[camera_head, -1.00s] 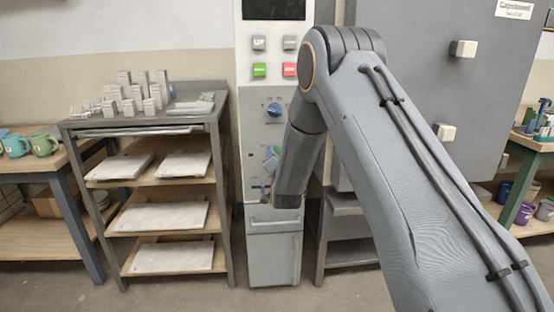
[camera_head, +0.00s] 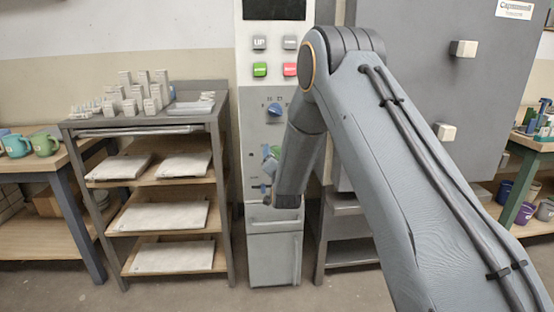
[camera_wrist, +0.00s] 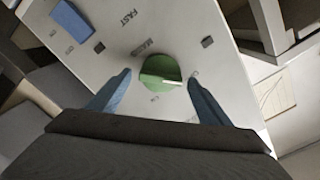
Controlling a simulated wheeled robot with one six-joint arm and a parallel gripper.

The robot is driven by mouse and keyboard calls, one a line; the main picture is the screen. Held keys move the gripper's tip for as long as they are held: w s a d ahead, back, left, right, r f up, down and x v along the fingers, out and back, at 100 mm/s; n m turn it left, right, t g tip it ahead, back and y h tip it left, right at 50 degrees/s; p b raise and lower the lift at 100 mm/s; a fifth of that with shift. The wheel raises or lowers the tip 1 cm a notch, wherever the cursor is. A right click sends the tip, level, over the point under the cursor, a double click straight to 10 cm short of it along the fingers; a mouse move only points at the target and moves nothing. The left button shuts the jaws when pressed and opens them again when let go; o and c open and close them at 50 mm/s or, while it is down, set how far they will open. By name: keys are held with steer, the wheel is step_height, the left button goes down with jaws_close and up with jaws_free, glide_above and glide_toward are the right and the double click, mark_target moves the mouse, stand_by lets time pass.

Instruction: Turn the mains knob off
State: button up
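The mains knob (camera_wrist: 160,72) is round and green, on the pale panel of the control cabinet, under printing that seems to read MAINS. A white pointer line shows on its right side; the small position marks are too blurred to read. My gripper (camera_wrist: 159,80) is open, with one blue finger on each side of the knob. Gaps show between the fingers and the knob in this view, and I cannot tell how near they are in depth. In the head view, my arm partly hides the green knob (camera_head: 275,150).
A blue control (camera_wrist: 72,20) is at upper left in the wrist view. The cabinet (camera_head: 272,225) also has a blue knob (camera_head: 274,110), a green button (camera_head: 260,69) and a red button (camera_head: 290,69). A shelf rack (camera_head: 220,150) stands close on the left.

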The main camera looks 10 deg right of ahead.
steer(key=s, duration=0.7)
steer(key=shift+s, duration=0.4)
